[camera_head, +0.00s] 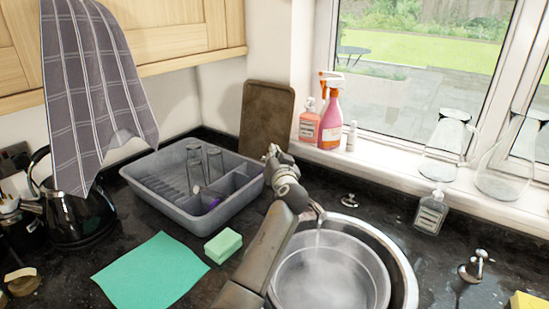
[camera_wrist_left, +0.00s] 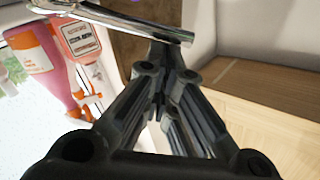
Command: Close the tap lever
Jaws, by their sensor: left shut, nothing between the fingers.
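The chrome tap's spout end (camera_head: 317,213) shows beside my left arm, and a stream of water (camera_head: 317,238) appears to run from it into a large round bowl (camera_head: 375,268) in the sink. The rest of the tap is hidden behind my arm in the head view. My left gripper (camera_head: 272,153) is shut and empty, raised behind the sink. In the left wrist view, a chrome bar of the tap (camera_wrist_left: 125,22) crosses just beyond the shut fingertips (camera_wrist_left: 165,52). Its free end is very close to them; I cannot tell whether they touch. My right gripper is not in view.
A grey dish rack (camera_head: 165,203) with glasses stands left of my arm, before a dark board (camera_head: 266,120). Spray bottles (camera_head: 331,115) and glass jugs (camera_head: 446,145) line the windowsill. A sponge (camera_head: 223,246) and green cloth (camera_head: 150,272) lie on the counter.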

